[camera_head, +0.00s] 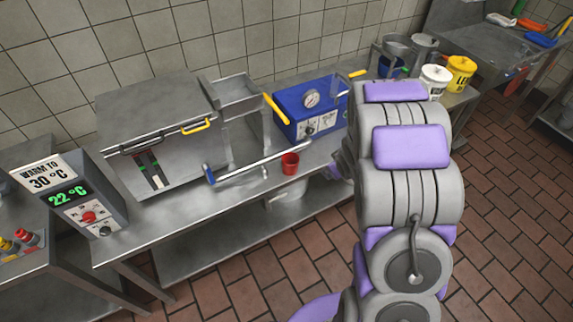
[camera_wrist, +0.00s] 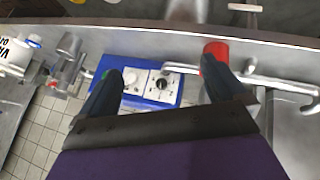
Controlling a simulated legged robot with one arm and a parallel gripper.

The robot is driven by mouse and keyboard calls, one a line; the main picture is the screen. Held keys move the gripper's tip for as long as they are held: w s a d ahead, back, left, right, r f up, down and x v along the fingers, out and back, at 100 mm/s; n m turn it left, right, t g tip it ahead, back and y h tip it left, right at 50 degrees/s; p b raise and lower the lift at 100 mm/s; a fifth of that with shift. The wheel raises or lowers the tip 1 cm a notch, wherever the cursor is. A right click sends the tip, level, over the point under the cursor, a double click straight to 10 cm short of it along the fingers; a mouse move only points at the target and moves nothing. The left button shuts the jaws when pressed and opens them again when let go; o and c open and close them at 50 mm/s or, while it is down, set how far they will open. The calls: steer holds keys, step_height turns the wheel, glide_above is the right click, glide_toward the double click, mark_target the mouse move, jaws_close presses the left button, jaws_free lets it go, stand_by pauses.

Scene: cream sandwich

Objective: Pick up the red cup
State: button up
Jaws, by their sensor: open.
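The red cup (camera_head: 290,163) stands upright near the front edge of the steel counter, just right of a long silver bar. It also shows in the wrist view (camera_wrist: 216,47), at the tip of the right-hand finger, which hides part of it. My gripper (camera_wrist: 162,70) is open, its two dark fingers spread wide with nothing held between them. The cup is in line with the right finger rather than centred in the gap. Whether that finger touches the cup cannot be told. In the head view my arm hides most of the gripper.
A blue box with a gauge (camera_head: 311,107) stands behind the cup. The silver bar with a blue end (camera_head: 258,162) lies to its left, near a steel machine (camera_head: 160,130). White and yellow buckets (camera_head: 460,74) stand at the right. A lower shelf (camera_head: 235,232) runs beneath.

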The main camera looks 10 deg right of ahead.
step_height(320, 180, down, 7)
steer(key=w+d+n+t+y, duration=0.1)
steer(key=w+t+y, duration=0.1)
steer(key=w, duration=0.1)
steer(key=m+t+y+p, duration=0.25)
steer(key=t+y, duration=0.25)
steer(key=t, duration=0.3)
glide_toward(286, 157)
steer(key=x, duration=0.2)
steer(key=b+x, duration=0.1)
steer(key=shift+w+d+n, duration=0.2)
steer(key=shift+d+n, duration=0.05)
steer(key=shift+d, duration=0.05)
steer(key=shift+w+a, duration=0.4)
steer(key=shift+a, duration=0.2)
steer(key=x, duration=0.2)
steer(key=b+x, duration=0.1)
steer(key=x, duration=0.1)
steer(key=shift+w+d+f+b, duration=0.1)
steer(key=shift+d+f+b, duration=0.1)
steer(key=shift+b, duration=0.1)
steer(key=shift+w+d+r, duration=0.1)
steer(key=shift+w, duration=0.25)
steer(key=shift+a, duration=0.35)
steer(key=c, duration=0.4)
steer(key=shift+d, duration=0.2)
steer(key=c, duration=0.6)
